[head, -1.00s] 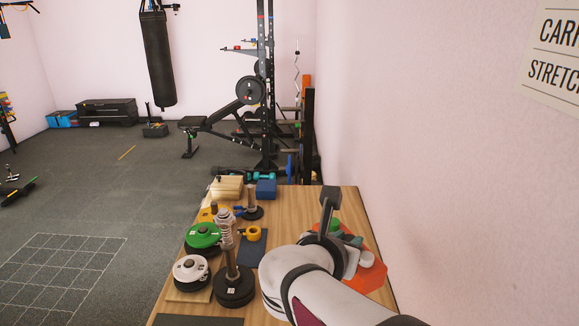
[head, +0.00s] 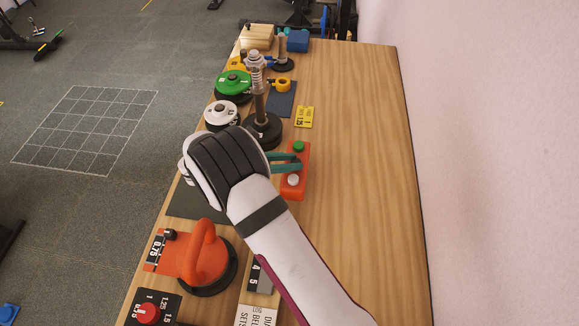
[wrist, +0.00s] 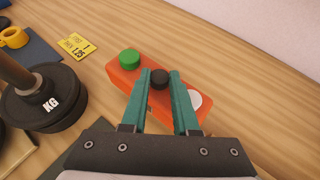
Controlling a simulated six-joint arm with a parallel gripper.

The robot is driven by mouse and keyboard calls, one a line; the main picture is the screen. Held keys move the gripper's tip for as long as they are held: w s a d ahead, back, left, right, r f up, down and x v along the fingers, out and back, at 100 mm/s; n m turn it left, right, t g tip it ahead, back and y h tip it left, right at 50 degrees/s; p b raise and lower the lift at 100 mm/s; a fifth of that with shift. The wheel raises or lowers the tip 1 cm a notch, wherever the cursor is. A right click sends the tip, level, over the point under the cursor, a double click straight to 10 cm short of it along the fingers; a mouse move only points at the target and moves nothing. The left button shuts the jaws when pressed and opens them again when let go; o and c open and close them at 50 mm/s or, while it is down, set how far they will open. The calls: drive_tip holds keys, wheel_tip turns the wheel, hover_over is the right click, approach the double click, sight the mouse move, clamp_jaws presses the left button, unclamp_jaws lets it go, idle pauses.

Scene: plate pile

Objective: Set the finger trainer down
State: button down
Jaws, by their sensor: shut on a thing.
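The finger trainer (head: 294,188) is a small orange block with green, black and white round buttons on top. In the wrist view the finger trainer (wrist: 126,79) lies crosswise in front of me. My gripper (head: 299,163) is shut on it, its teal fingertips (wrist: 160,76) either side of the black button. I cannot tell whether its underside touches the wood. My white and black arm hides part of the area on its left.
The loading pin (head: 263,129) stands beside a yellow weight card (head: 303,117). White (head: 221,113) and green (head: 233,82) plates stand along the left edge. An orange kettlebell-like handle (head: 205,255) is at the front left. The table's right side is bare, with the wall beyond.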

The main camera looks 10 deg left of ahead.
wheel_tip(320, 180, down, 3)
drive_tip(key=shift+f, duration=0.1)
drive_tip(key=c, duration=0.7)
unclamp_jaws()
